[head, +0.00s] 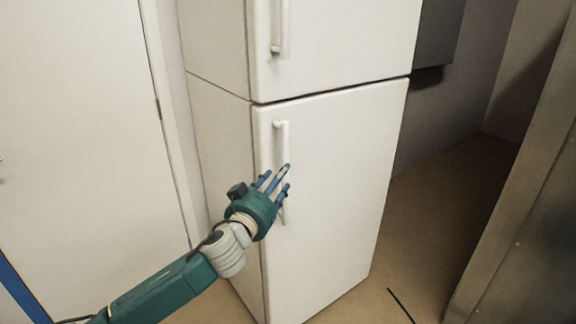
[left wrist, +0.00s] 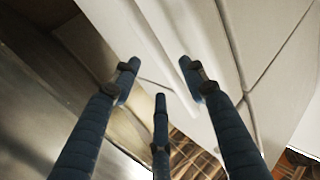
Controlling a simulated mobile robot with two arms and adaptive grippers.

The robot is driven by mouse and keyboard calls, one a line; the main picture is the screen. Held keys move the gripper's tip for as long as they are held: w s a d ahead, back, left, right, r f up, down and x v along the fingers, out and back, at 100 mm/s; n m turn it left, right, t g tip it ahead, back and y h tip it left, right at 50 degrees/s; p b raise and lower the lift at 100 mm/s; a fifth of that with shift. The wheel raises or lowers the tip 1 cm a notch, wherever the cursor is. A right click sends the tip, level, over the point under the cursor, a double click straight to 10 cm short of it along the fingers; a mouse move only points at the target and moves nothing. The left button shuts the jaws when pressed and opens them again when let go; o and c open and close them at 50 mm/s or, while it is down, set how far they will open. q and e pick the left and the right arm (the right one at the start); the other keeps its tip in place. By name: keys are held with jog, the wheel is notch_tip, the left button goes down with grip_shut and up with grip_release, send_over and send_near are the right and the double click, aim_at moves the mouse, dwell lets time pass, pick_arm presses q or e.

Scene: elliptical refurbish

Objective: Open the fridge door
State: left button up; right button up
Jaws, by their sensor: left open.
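The white fridge has an upper door (head: 345,45) and a taller lower door (head: 335,200), both shut in the head view. The lower door has a white vertical handle (head: 281,143) near its left edge. My left gripper (head: 277,178) is at the handle's middle, its blue fingers overlapping the handle in the picture and hiding part of it. In the left wrist view, my left gripper (left wrist: 158,75) is open, with its fingers spread and pointing at the white fridge front (left wrist: 205,50). I cannot tell whether they touch the handle. My right gripper is not in view.
The upper door has its own handle (head: 284,25). A white door (head: 75,120) stands left of the fridge. Brown floor (head: 430,210) lies clear to the fridge's right, bounded by a grey metal panel (head: 530,210).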

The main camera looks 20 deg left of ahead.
pick_arm(q)
jog(key=w, duration=0.7)
jog(key=shift+d+f+p, duration=0.15)
jog(key=shift+d+p, duration=0.1)
jog(key=shift+p, duration=0.1)
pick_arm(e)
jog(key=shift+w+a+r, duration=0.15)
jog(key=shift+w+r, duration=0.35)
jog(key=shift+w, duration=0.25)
pick_arm(q)
grip_shut()
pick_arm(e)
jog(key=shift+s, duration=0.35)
